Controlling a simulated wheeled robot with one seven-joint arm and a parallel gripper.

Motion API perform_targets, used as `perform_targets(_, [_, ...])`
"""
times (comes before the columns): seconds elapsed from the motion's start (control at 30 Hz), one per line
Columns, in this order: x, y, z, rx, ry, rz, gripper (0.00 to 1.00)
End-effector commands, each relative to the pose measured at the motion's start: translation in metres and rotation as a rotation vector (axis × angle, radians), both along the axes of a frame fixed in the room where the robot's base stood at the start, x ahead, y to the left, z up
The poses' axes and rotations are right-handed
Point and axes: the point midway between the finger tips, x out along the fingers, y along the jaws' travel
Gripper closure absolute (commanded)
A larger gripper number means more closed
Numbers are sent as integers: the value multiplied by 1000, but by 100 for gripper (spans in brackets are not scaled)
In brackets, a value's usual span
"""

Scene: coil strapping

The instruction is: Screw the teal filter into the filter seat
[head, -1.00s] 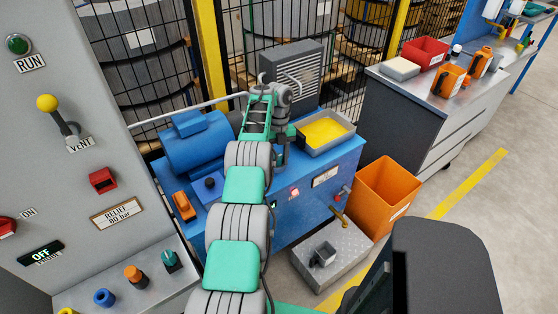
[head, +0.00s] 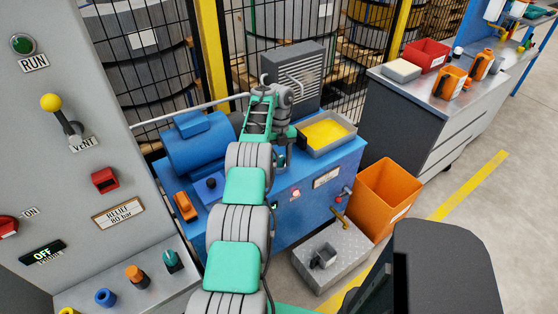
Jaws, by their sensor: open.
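My arm reaches over the blue power unit (head: 318,185), and my gripper (head: 281,146) points down near the unit's front edge, left of the yellow tray. My gripper is open. A small part of what looks like the teal filter (head: 281,161) shows just below the fingers, at the top of the blue unit. The filter seat cannot be made out; the filter and my arm cover that spot. Whether the filter is threaded in or only standing there cannot be told.
A tray with a yellow inside (head: 350,142) sits right of my gripper. A blue motor (head: 195,147) is to the left, a grey finned box (head: 293,72) behind. An orange bin (head: 384,195) and a metal step (head: 335,255) stand in front. A control panel (head: 75,140) fills the left.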

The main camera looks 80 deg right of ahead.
Motion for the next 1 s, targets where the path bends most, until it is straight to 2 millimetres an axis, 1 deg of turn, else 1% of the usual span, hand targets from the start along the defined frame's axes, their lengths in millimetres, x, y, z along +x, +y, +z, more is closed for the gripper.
perform_targets(0.03, [-3, 1, -5, 5, 4, -3, 36])
perform_targets(0.17, [-3, 1, -4, 4, 4, -3, 36])
perform_targets(0.27, [-3, 1, 5, 3, 4, -3, 36])
perform_targets(0.4, [-1, 0, 25, 1, 3, 0, 36])
perform_targets(0.5, [0, 1, 35, 0, 2, 2, 36])
perform_targets(0.8, [0, 0, 36, -1, 1, 7, 36])
perform_targets(0.87, [0, 0, 40, 0, 2, 38, 36])
perform_targets(0.93, [-1, -1, 46, 0, 2, 117, 36])
perform_targets(1.0, [-2, -2, 46, 2, 3, 180, 36])
